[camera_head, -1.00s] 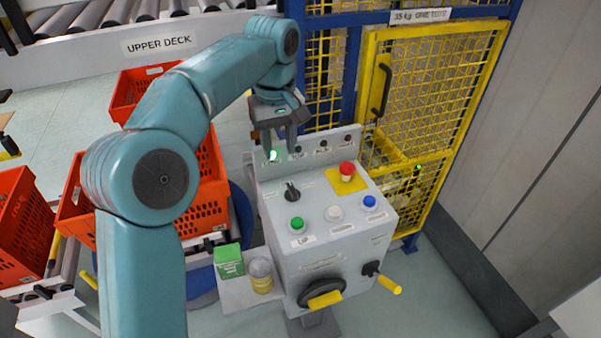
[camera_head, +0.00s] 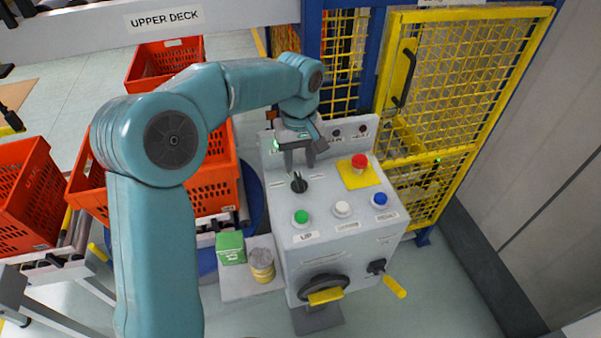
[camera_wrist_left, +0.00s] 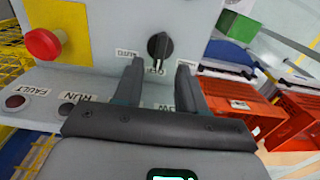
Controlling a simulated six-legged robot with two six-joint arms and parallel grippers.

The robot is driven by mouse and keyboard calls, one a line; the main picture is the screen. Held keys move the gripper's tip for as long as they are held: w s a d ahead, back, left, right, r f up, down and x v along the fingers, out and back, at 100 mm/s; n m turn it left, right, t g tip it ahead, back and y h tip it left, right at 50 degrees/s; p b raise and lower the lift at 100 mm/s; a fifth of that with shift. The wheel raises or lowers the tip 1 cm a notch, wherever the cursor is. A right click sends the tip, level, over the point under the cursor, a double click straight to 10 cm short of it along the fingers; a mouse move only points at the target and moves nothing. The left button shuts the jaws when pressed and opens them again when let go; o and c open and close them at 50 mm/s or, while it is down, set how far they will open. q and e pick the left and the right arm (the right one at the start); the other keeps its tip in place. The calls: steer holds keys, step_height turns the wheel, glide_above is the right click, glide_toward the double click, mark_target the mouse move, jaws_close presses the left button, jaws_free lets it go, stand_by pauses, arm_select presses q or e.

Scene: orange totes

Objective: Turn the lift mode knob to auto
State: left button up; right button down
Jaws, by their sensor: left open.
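The lift mode knob is a small black rotary knob (camera_head: 299,183) on the sloped top of the grey control box (camera_head: 330,240), left of the red button. It also shows in the left wrist view (camera_wrist_left: 158,45), with small labels around it that are hard to read; which one it points to is unclear. My left gripper (camera_head: 299,163) is open just behind and above the knob. In the left wrist view its two fingers (camera_wrist_left: 160,66) point toward the knob, one on either side of its line. The knob is not between the fingertips. My right gripper is not in view.
A red button (camera_head: 359,161) on a yellow plate and green (camera_head: 301,217), white (camera_head: 342,209) and blue (camera_head: 380,199) buttons share the panel. A handwheel (camera_head: 324,288) is on the box's front. A yellow mesh gate (camera_head: 470,90) stands right; orange totes (camera_head: 20,195) stand left.

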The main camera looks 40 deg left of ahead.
mark_target(299, 178)
arm_select(q)
steer(key=f, duration=0.1)
steer(key=s+f, duration=0.1)
steer(key=shift+d+f, duration=0.2)
steer(key=shift+f, duration=0.15)
steer(key=f, duration=0.1)
steer(key=w+f, duration=0.1)
steer(key=shift+w+a+f, duration=0.2)
steer(key=shift+a+f, duration=0.15)
steer(key=shift+s+d+r, duration=0.3)
steer(key=shift+s, duration=0.15)
steer(key=shift+w+a+f, duration=0.15)
steer(key=shift+a, duration=0.05)
steer(key=c, duration=0.6)
steer(key=shift+w+f, duration=0.1)
steer(key=shift+w, duration=0.1)
jaws_close()
steer(key=shift+s, duration=0.1)
